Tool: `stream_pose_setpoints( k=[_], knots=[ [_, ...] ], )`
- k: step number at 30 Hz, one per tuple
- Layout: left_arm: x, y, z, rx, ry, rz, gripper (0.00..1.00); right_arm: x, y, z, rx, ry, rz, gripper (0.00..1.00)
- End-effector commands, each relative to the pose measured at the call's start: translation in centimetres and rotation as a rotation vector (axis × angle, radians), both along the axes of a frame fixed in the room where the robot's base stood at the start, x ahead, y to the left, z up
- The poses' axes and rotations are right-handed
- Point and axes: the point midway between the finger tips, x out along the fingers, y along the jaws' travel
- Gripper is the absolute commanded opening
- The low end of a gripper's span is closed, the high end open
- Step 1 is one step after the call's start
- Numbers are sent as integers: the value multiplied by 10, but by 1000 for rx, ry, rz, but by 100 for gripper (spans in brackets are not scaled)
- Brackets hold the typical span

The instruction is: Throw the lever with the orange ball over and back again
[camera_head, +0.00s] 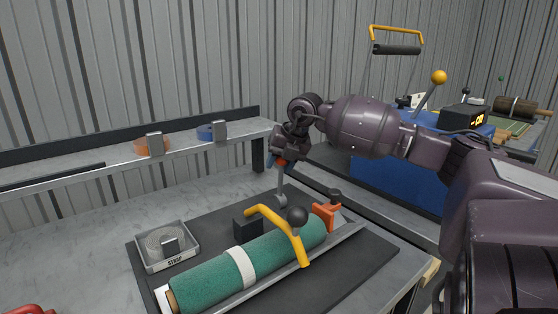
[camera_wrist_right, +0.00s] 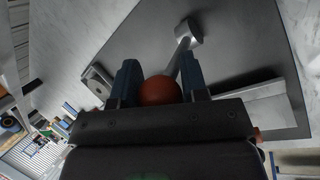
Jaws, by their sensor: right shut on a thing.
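The lever with the orange ball stands at the back of the dark mat; its grey shaft (camera_head: 281,184) rises nearly upright from its mount. My right gripper (camera_head: 283,161) is at the top of the lever and shut on the ball, of which only a bit of orange shows in the head view. In the right wrist view the orange ball (camera_wrist_right: 158,90) sits between the two fingers, and the shaft (camera_wrist_right: 184,56) runs away from it to a grey mount. My left gripper is not in view.
A green turf roll (camera_head: 205,277) with a white band lies on the dark mat (camera_head: 362,268), in front of the lever. A yellow handle (camera_head: 295,242) and a black ball (camera_head: 297,215) stand over it. A strap tray (camera_head: 167,245) is left. A blue machine (camera_head: 400,184) stands behind, right.

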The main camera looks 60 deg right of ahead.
Motion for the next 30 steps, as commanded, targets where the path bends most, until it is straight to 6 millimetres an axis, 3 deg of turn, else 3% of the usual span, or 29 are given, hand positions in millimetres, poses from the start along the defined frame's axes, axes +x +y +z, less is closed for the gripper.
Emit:
stream_pose_setpoints(
  k=[11, 18, 23, 30],
  knots=[
    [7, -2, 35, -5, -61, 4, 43, -18, -4, 7, -17, -87, 0, 0],
    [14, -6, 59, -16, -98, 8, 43, -40, 3, -2, -22, -104, 3, 0],
    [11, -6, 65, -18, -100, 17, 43, -49, 6, -9, -55, -201, 2, 0],
    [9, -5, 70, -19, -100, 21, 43, -57, 8, -17, -58, -194, 2, 0]
  ],
)
